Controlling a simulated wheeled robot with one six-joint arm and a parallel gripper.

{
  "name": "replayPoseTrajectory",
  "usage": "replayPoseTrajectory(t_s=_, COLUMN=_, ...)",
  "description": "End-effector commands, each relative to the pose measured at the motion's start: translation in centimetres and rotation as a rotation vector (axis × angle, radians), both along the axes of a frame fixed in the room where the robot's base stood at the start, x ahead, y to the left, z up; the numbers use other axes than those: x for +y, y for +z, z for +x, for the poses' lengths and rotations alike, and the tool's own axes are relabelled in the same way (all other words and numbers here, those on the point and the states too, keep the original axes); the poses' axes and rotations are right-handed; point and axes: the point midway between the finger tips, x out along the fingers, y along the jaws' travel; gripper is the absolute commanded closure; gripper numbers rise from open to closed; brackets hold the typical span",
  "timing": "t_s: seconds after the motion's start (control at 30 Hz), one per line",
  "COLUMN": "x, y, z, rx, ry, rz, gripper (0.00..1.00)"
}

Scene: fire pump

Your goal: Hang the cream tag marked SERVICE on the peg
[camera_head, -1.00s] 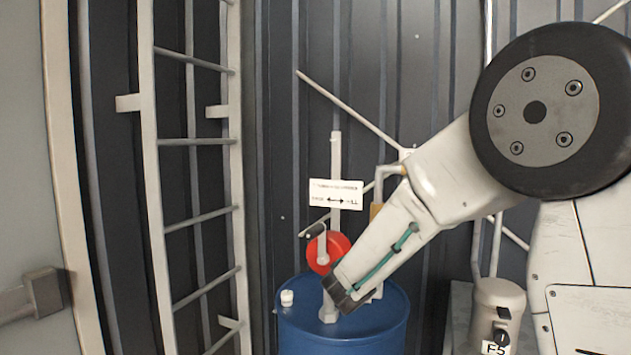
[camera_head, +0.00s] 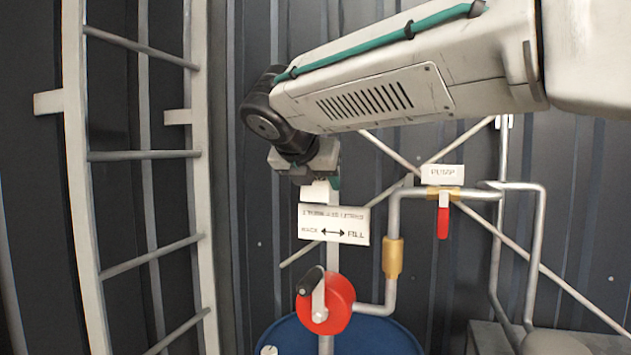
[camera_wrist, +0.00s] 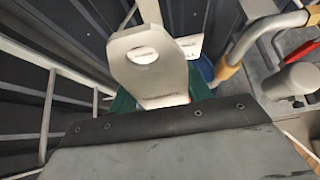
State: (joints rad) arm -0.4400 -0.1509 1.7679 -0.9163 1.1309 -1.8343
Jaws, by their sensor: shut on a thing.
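My gripper (camera_head: 318,182) is high in front of the dark wall, just above the white FILL sign. It is shut on a cream tag with a hole near its end (camera_wrist: 150,72), seen between the green fingers in the wrist view. Only a small pale part of the tag (camera_head: 316,192) shows below the gripper in the head view. No lettering on the tag is readable. A pale shape shows through the hole; I cannot tell whether anything passes through it. I cannot make out the peg clearly in either view.
The FILL sign (camera_head: 334,226) is on a pale post with a red hand-crank reel (camera_head: 325,304), above a blue drum (camera_head: 375,338). A ladder (camera_head: 83,190) stands left. Pipes with a brass fitting (camera_head: 392,258) and a red-handled valve (camera_head: 443,222) are right.

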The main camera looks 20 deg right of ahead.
Motion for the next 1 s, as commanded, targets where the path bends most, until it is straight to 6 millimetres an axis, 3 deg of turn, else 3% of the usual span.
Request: replayPoseTrajectory(t_s=1.0, x=-3.8, y=-0.6, z=5.0, rx=-0.001, ry=-0.004, rz=0.0, gripper=0.73)
